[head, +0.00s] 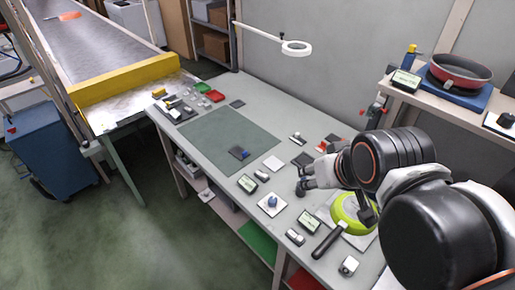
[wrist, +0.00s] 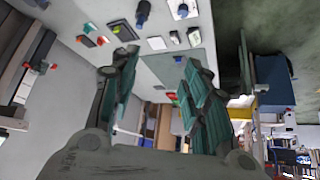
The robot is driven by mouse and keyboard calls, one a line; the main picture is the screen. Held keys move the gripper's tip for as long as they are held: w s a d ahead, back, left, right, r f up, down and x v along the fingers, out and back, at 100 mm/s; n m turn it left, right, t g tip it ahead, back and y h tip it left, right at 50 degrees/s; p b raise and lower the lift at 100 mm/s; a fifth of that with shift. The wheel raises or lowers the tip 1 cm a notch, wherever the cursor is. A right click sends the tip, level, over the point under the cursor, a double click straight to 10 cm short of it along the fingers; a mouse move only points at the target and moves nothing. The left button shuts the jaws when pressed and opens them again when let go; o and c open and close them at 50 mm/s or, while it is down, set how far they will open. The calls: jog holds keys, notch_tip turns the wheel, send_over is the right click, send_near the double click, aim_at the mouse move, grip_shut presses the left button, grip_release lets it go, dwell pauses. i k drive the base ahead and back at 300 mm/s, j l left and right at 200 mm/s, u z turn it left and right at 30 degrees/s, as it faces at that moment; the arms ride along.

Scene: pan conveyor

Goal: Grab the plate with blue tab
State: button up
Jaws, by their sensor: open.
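A small dark plate with a blue tab (head: 239,153) lies on the grey-green mat (head: 215,135) in the middle of the workbench. A white square plate with a blue knob on it (head: 264,209) lies nearer the bench's front edge. My gripper (head: 306,179) is above the bench, to the right of the dark plate and apart from it. In the wrist view my gripper (wrist: 157,68) has its two fingers spread with nothing between them.
A green pan (head: 347,210) with a black handle lies under my arm. Small displays (head: 248,184) and pale blocks stand near the front edge. A red pan (head: 460,70) sits on the right shelf. Most of the mat is clear.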

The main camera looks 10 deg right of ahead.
aim_at(239, 152)
jog(key=u, duration=0.25)
jog(key=j+z, duration=0.15)
jog(key=z, duration=0.3)
jog(key=j+z, duration=0.2)
jog(key=z, duration=0.25)
jog(key=j+z, duration=0.2)
jog(key=z, duration=0.2)
jog(key=j+z, duration=0.2)
jog(key=z, duration=0.25)
jog(key=k+j+z, duration=0.25)
jog(key=j, duration=0.45)
jog(key=k+j+z, duration=0.2)
jog(key=k+j, duration=0.15)
jog(key=j, duration=0.3)
jog(key=k+j+z, duration=0.25)
jog(key=j, duration=0.35)
jog(key=k+j+z, duration=0.2)
jog(key=k+j, duration=0.65)
